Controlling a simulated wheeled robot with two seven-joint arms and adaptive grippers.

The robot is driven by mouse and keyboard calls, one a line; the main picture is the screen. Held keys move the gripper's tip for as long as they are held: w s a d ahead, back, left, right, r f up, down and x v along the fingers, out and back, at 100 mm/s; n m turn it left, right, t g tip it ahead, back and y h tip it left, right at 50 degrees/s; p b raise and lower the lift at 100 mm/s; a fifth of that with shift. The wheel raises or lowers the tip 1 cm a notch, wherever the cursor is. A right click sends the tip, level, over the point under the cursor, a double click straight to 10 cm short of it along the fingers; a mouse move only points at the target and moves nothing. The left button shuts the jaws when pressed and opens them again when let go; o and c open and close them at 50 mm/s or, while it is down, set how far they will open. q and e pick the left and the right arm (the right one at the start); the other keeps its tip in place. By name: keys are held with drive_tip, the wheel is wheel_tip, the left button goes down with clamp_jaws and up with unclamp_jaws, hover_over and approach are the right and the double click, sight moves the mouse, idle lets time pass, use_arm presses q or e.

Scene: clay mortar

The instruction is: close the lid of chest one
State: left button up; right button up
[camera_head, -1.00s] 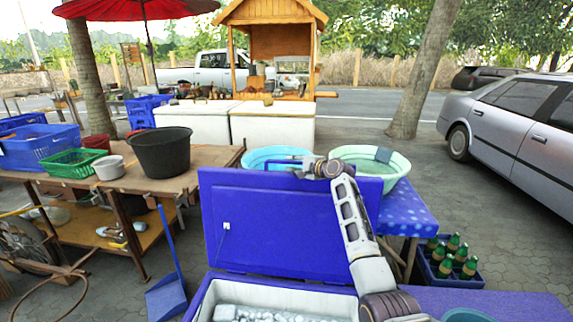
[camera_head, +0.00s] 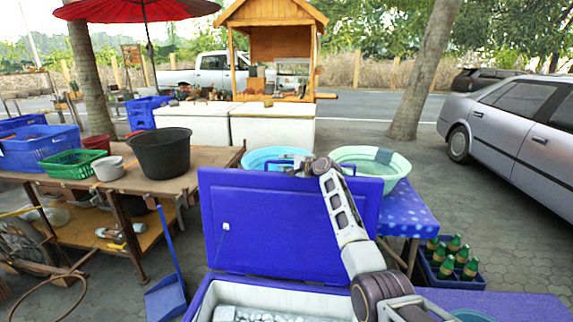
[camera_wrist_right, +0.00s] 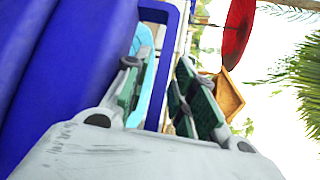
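The blue chest (camera_head: 205,298) stands at the bottom centre, with a white inner liner and pale ice-like pieces inside. Its blue lid (camera_head: 270,230) is open and stands nearly upright behind the opening. My right gripper (camera_head: 300,170) is at the lid's top edge, right of its middle, with the arm reaching across the front of the lid. In the right wrist view the two fingers (camera_wrist_right: 163,58) are apart, with part of a blue rim and a light blue tub showing between them. The lid (camera_wrist_right: 60,75) fills the left side there. Contact is unclear. My left gripper is not in view.
Behind the lid, a light blue tub (camera_head: 262,155) and a pale green tub (camera_head: 372,160) are close to its top edge. A crate of green bottles (camera_head: 450,262) stands at right. A wooden table (camera_head: 190,180) with a black bucket (camera_head: 164,152) is at left.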

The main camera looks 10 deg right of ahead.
clamp_jaws()
drive_tip(key=shift+s+a+f, duration=0.1)
idle(0.5)
